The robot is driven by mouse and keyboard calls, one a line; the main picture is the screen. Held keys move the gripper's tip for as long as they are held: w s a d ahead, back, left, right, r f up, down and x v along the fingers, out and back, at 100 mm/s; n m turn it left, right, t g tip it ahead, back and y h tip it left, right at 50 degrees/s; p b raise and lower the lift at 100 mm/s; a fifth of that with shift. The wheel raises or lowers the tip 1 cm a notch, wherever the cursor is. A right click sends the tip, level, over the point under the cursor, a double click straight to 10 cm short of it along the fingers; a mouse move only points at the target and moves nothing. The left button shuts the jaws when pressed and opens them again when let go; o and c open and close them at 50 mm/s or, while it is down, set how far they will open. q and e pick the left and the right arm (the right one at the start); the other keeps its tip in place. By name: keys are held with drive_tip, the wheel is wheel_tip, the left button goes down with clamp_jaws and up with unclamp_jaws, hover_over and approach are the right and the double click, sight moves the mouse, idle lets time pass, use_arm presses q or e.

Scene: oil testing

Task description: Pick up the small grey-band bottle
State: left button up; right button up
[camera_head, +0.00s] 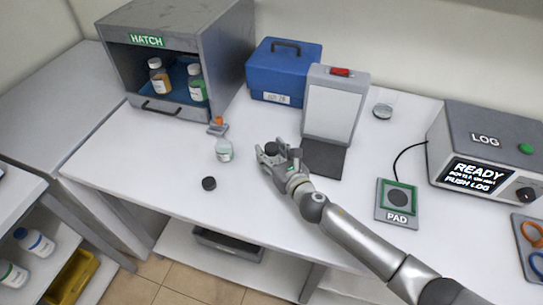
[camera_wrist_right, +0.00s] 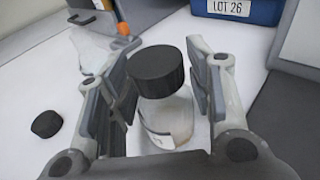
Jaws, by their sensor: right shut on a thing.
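A small clear bottle (camera_wrist_right: 170,118) with a black cap (camera_wrist_right: 158,72) stands upright between the fingers of my right gripper (camera_wrist_right: 160,95). Its white label shows only in part, and no grey band can be made out. In the head view my right gripper (camera_head: 279,158) is low over the white table, shut on this bottle. The bottle's black cap (camera_head: 271,148) shows there between the fingers, while its body is mostly hidden. My left gripper is not in view.
A grey panel stand (camera_head: 333,110) and dark mat (camera_head: 324,160) are close on the right. The hatch (camera_head: 200,50) holds two bottles.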

sight(272, 146)
drive_tip(key=shift+r, duration=0.45)
wheel_tip(272, 146, up, 2)
drive_tip(key=shift+w+r+p, duration=0.1)
drive_tip(key=shift+r+p, duration=0.1)
drive_tip(key=shift+p, duration=0.15)
drive_tip(key=s+d+r, duration=0.3)
drive_tip(key=s+r, duration=0.7)
drive_tip(key=s, duration=0.4)
wheel_tip(272, 146, up, 12)
drive_tip(key=p, duration=0.9)
drive_tip(key=shift+a+f, duration=0.15)
